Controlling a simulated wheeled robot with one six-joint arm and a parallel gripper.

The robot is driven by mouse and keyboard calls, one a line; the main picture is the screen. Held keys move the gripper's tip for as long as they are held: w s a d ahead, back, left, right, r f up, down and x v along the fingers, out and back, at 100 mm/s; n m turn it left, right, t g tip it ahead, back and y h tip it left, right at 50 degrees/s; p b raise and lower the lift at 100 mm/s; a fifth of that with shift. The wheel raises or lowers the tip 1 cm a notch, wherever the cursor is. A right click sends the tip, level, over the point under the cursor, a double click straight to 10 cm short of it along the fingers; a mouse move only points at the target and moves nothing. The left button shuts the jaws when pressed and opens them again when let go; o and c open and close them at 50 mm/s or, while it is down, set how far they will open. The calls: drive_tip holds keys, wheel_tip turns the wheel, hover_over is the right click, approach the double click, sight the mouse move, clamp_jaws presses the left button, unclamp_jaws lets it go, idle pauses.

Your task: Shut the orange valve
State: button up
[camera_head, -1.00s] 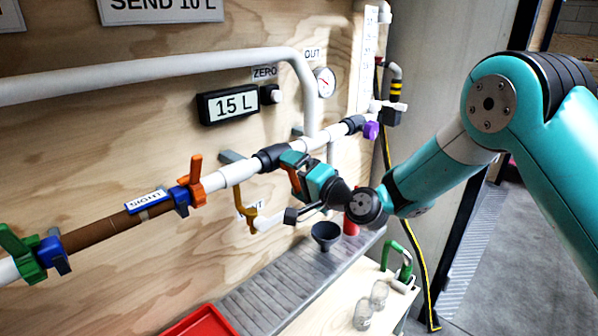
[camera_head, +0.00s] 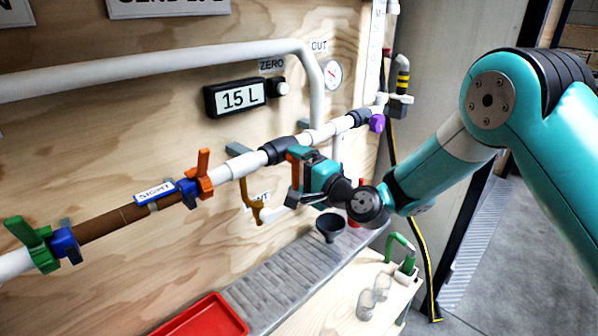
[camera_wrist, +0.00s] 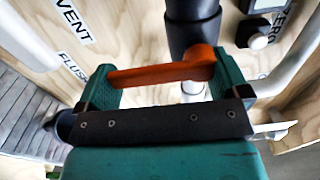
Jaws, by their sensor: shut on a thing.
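An orange lever handle (camera_head: 293,167) sits at my gripper (camera_head: 302,172), just below the black tee on the white pipe. In the wrist view this orange handle (camera_wrist: 165,73) lies across between the two teal fingers of my gripper (camera_wrist: 168,78), which is shut on it. Its rounded hub end is at the right, beside the dark pipe fitting. Another orange valve handle (camera_head: 204,174) stands upright on the pipe farther left, beside the SIGHT tube, apart from my gripper. The body of the held valve is partly hidden by my gripper.
The pipe also carries a green handle (camera_head: 28,240), a blue fitting (camera_head: 66,243) and a purple knob (camera_head: 377,123). An amber handle (camera_head: 247,198) hangs by the VENT label. A display (camera_head: 237,97) reads 15 L. A black funnel (camera_head: 330,225) and red tray (camera_head: 205,318) are below.

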drive_tip(key=shift+f, duration=0.15)
drive_tip(key=o, duration=0.9)
drive_tip(key=shift+s, duration=0.1)
drive_tip(key=b+v, duration=0.9)
drive_tip(key=v, duration=0.8)
drive_tip(key=shift+s+d, duration=0.15)
drive_tip(key=shift+d, duration=0.05)
